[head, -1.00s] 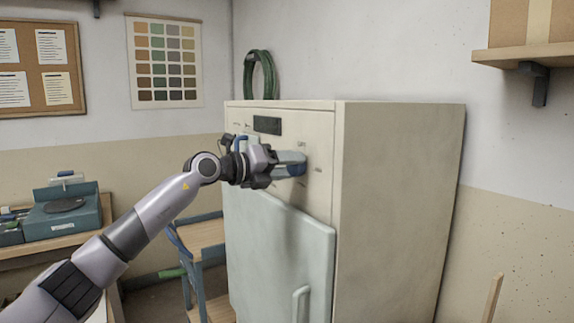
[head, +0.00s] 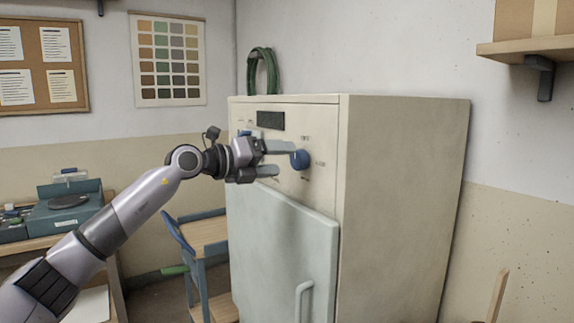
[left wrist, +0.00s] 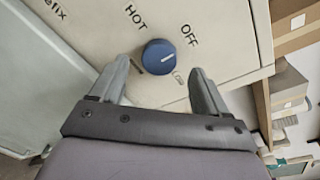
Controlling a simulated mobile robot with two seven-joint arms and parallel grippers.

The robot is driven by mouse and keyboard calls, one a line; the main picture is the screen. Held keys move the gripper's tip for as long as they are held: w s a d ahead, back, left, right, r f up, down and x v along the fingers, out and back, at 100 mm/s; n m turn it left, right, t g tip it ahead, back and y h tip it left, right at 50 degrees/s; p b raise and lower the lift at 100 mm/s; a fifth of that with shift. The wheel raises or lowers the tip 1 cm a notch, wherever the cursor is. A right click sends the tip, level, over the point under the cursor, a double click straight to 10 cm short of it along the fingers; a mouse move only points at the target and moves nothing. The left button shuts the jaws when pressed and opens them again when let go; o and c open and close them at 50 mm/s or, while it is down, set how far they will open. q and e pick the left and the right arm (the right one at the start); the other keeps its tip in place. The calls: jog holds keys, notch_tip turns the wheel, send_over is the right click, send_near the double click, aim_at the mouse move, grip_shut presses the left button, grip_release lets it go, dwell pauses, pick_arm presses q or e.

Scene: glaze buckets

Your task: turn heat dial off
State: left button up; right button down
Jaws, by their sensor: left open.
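The heat dial (head: 300,159) is a round blue knob on the upper front of the cream cabinet (head: 318,190). In the left wrist view the dial (left wrist: 160,56) shows a pale line across its cap, slanting toward the upper right, where OFF is printed. HOT is printed above it. I cannot tell exactly which mark the line meets. My left gripper (head: 283,158) is open and empty, with its fingertips just in front of the dial. In the wrist view its fingers (left wrist: 162,85) are apart, below and to either side of the knob. My right gripper is out of view.
A dark display (head: 270,120) sits above the dial. The cabinet's pale door (head: 283,240) with a handle (head: 304,300) is below.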

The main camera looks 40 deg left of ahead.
pick_arm(q)
jog(key=shift+b+v, duration=0.4)
jog(key=shift+v, duration=1.2)
